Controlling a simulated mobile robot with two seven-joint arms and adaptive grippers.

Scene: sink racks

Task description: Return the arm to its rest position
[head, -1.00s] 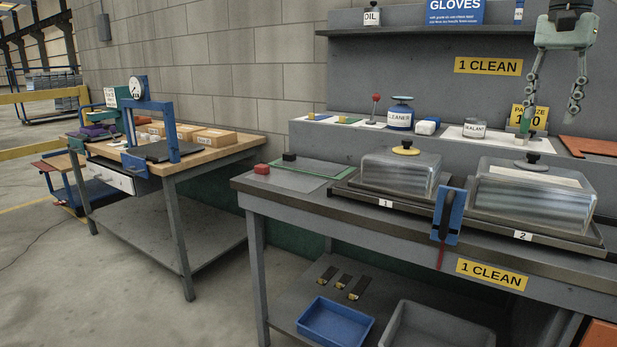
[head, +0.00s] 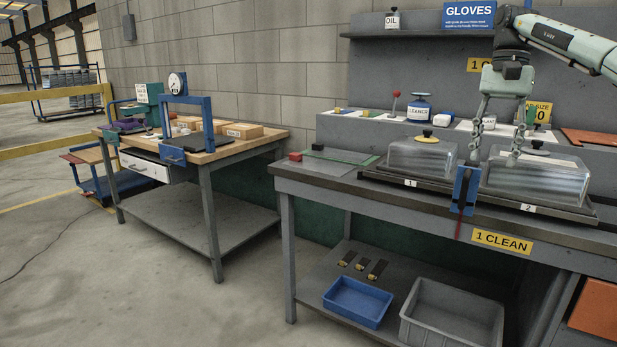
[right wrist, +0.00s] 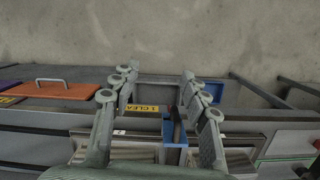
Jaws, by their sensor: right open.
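My right gripper (head: 494,156) hangs from my right arm, which comes in from the upper right in the head view. Its fingers are apart and empty, in front of two clear-lidded trays on the bench. In the right wrist view the open fingers (right wrist: 158,85) point toward the floor, with nothing between them in grasp. The blue holder (head: 466,190) on the bench's front edge shows below the fingers, and it also shows in the right wrist view (right wrist: 169,130). My left gripper is in neither view.
The covered tray marked 1 (head: 422,155) and the one marked 2 (head: 540,178) stand on the grey bench (head: 330,178). A blue bin (head: 357,303) and a grey bin (head: 450,318) sit on the lower shelf. A wooden-topped table (head: 215,152) stands left; floor between is clear.

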